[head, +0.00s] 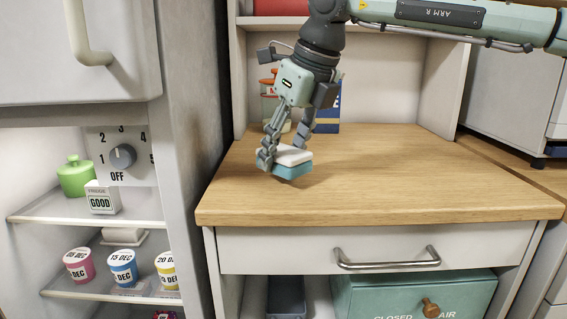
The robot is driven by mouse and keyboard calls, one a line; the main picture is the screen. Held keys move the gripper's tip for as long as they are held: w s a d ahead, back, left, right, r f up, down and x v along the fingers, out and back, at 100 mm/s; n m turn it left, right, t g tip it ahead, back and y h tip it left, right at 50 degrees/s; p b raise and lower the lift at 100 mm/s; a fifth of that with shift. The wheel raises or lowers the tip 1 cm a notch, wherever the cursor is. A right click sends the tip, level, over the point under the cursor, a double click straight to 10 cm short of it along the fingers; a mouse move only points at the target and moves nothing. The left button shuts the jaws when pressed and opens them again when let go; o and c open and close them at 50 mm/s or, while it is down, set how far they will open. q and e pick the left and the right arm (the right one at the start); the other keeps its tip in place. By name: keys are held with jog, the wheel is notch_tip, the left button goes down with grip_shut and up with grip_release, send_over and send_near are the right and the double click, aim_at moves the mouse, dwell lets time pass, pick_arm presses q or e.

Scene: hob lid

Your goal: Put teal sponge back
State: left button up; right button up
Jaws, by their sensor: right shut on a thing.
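The teal sponge (293,171) has a teal lower layer and a white top layer. It is over the left part of the wooden counter (390,175). My right gripper (284,151) reaches down from above and is shut on the sponge. The fingers hide part of its left end and top. I cannot tell whether its underside touches the counter. My left gripper does not show.
A drawer (370,250) and a teal box (415,295) are below. An open fridge (85,205) is at left. The counter's right side is clear.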

jog(key=shift+f, duration=1.1)
jog(key=shift+f, duration=0.1)
jog(key=o, duration=1)
jog(key=v, duration=1.2)
